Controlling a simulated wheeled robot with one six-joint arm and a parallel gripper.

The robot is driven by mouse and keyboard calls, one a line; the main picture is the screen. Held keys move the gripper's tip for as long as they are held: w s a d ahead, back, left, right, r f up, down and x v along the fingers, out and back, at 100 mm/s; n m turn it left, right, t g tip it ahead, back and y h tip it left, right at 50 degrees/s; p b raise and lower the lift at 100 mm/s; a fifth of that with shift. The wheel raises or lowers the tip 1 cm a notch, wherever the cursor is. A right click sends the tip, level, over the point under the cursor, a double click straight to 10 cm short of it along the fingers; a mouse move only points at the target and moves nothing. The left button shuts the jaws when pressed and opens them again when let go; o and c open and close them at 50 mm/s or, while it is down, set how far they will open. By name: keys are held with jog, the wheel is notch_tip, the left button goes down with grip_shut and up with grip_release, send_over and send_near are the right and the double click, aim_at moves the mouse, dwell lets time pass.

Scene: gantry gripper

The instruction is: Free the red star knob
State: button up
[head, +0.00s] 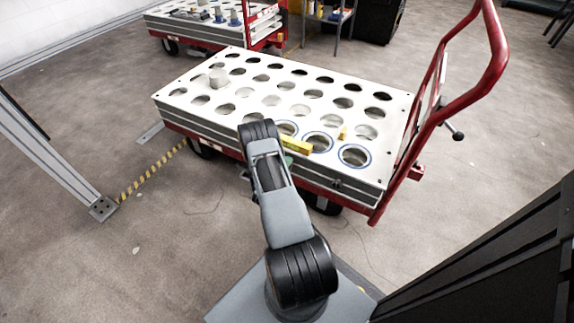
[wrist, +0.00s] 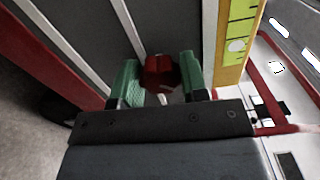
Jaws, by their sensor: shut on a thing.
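The red star knob (wrist: 159,70) sits in the middle of the wrist view, against the grey side of the cart. The two green fingers of my gripper (wrist: 157,78) stand on either side of it and are shut on it. In the head view only a bit of green of my gripper (head: 288,160) shows at the cart's near edge. The knob is hidden there behind my arm. The cart (head: 390,103) has a white top with rows of round holes, grey sides and a red frame.
A yellow bar (head: 296,145) lies at the top's near edge, close to my gripper; it also shows in the wrist view (wrist: 238,40). A small orange-yellow piece (head: 342,132) and a grey cylinder (head: 218,78) stand on the top. A red handle (head: 493,70) rises at right. Another cart (head: 205,32) stands behind.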

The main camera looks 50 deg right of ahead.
jog(key=n, duration=0.3)
jog(key=shift+n, duration=0.3)
jog(key=shift+n+p, duration=0.3)
jog(key=shift+n, duration=1.6)
jog(key=o, duration=0.9)
jog(key=shift+a, duration=0.1)
jog(key=p+v, duration=0.3)
jog(key=v, duration=1)
jog(key=shift+a, duration=0.35)
